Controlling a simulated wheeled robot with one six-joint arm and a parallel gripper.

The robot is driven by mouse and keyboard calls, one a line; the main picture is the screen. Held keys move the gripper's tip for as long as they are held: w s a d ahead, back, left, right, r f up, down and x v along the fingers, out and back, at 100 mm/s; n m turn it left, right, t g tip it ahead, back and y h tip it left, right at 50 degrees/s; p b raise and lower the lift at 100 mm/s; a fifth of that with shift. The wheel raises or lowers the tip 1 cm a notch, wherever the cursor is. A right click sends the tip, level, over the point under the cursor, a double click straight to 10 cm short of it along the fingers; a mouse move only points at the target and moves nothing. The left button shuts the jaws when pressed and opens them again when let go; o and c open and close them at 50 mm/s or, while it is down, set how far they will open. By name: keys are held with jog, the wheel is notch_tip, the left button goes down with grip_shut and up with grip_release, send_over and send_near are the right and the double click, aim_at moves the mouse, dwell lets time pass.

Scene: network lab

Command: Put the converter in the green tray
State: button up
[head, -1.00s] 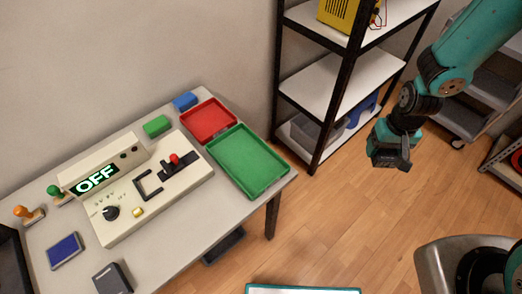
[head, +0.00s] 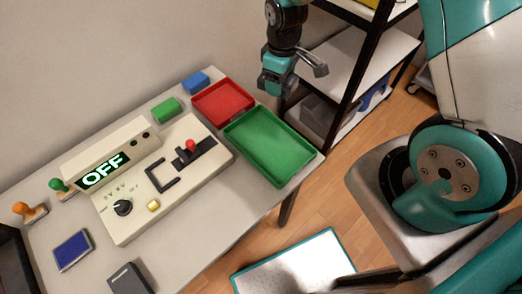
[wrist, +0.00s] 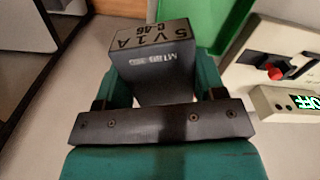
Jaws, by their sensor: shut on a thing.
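My gripper (wrist: 160,92) is shut on the converter (wrist: 152,72), a dark grey block with a pale end labelled "5V 1A", held between the teal fingers in the wrist view. In the head view my gripper (head: 277,82) hangs above and behind the green tray, near the shelf; the converter is hard to make out there. The green tray (head: 270,146) lies empty at the right end of the table. Part of it also shows beyond the converter in the wrist view (wrist: 193,18).
An empty red tray (head: 222,103) adjoins the green one. A beige control box (head: 160,185) with a red-knobbed lever and "OFF" display stands to the left. Green (head: 166,110) and blue (head: 196,82) blocks lie behind. A black-framed shelf (head: 345,65) stands at the back right.

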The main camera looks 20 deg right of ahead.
aim_at(257, 132)
jog(key=a+n+b, duration=0.1)
jog(key=n, duration=0.1)
jog(key=a+n+b, duration=0.1)
jog(key=n, duration=0.1)
jog(key=a+r+n+b, duration=0.1)
jog(key=n+b, duration=0.1)
jog(key=shift+w+a+n, duration=0.3)
jog(key=shift+w, duration=0.1)
jog(key=s+a+r+n+b, duration=0.2)
jog(key=a+r+n+b, duration=0.15)
jog(key=n, duration=0.45)
jog(key=f, duration=1.2)
jog(key=f+b, duration=0.1)
jog(key=f, duration=0.6)
jog(key=shift+w+d+f, duration=0.1)
jog(key=shift+w, duration=0.15)
jog(key=o, duration=1.1)
jog(key=shift+f, duration=0.15)
